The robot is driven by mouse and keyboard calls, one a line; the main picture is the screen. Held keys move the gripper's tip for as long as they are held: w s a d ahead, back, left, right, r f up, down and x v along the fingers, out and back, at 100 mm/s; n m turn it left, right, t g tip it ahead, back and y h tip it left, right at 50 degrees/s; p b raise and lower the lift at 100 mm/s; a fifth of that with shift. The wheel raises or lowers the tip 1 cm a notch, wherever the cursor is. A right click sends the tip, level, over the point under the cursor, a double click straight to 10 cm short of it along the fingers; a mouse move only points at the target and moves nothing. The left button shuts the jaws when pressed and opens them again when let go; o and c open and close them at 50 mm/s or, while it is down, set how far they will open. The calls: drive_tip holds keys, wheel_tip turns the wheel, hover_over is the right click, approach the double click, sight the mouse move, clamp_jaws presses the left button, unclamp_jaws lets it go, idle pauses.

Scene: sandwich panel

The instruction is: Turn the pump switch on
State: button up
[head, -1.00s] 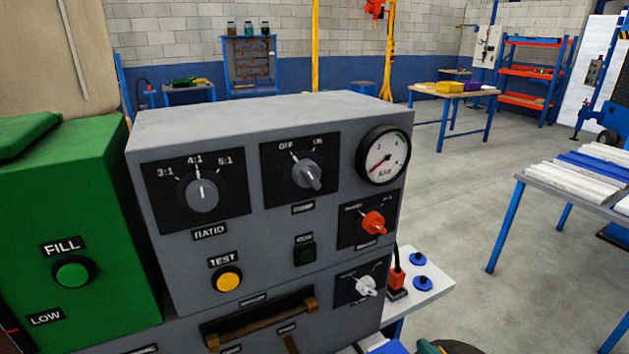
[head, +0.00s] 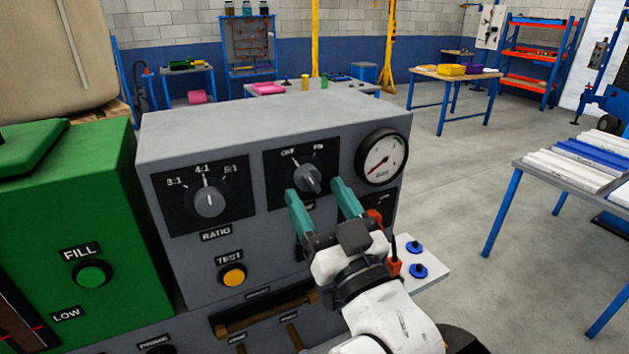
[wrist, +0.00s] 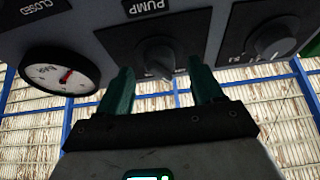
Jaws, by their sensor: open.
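The pump switch (head: 308,179) is a grey rotary knob on a black plate with OFF and ON marks, at the upper middle of the grey panel box (head: 265,120). Its pointer seems to lean up and left, toward OFF. In the wrist view the knob (wrist: 155,56) shows by the PUMP label. My gripper (head: 316,193) is open, its two green fingers pointing at the plate. In the wrist view the fingertips (wrist: 160,82) lie to either side of the knob, and I see no contact. My gripper hides the lower right of the panel.
The RATIO knob (head: 210,201) is left of the switch and a round gauge (head: 381,157) is right of it. A red knob (head: 376,217) is partly hidden behind my gripper. A yellow TEST button (head: 233,275) sits below. A green cabinet (head: 85,230) stands at the left.

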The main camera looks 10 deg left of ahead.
drive_tip(key=shift+x, duration=1.05)
drive_tip(key=c, duration=1)
